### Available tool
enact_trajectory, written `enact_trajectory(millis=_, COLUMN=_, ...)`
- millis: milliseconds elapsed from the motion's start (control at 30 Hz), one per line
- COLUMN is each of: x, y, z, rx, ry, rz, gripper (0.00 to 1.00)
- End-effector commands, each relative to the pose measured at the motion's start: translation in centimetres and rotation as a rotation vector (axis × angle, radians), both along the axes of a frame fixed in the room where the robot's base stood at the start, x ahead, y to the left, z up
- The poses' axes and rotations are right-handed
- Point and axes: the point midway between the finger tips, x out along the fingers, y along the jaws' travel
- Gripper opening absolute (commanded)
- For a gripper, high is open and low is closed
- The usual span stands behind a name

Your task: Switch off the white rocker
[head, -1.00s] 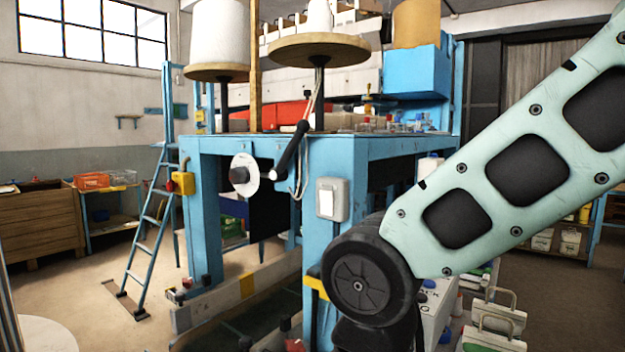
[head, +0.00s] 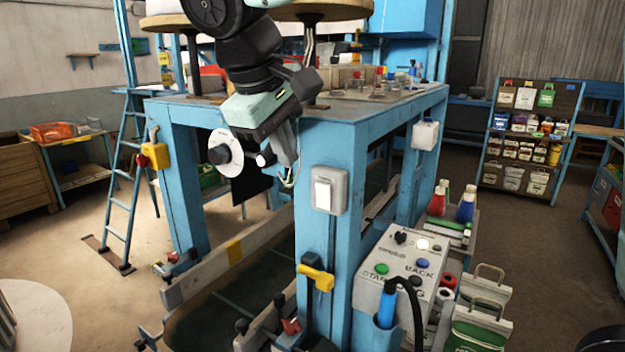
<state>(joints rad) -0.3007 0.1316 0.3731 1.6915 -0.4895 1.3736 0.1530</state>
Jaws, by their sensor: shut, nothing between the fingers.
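The white rocker (head: 322,193) sits in a grey housing on the front face of the machine's blue corner leg. Which end of it is pressed in is too small to tell. My gripper (head: 287,160) reaches down from the top of the head view, above and left of the rocker. Its fingers are shut and empty, and they appear apart from the rocker. The rocker's face is fully visible.
A black lever with a pale tip (head: 265,158) and a white dial (head: 225,153) are left of my gripper. A yellow handle (head: 316,277) is below the rocker. A button box (head: 402,268) stands at lower right. Open floor lies further right.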

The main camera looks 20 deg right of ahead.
Motion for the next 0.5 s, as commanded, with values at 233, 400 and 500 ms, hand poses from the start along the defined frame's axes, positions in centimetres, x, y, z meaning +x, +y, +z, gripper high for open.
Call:
enact_trajectory(millis=233, x=0.3, y=-0.5, z=-1.1, rx=-0.002, ry=0.002, rz=-0.001, gripper=0.00)
enact_trajectory(millis=400, x=1.0, y=-1.5, z=-3.7, rx=-0.002, ry=0.006, rz=-0.002, gripper=0.00)
enact_trajectory(millis=500, x=1.5, y=-2.2, z=-5.6, rx=-0.003, ry=0.006, rz=-0.001, gripper=0.00)
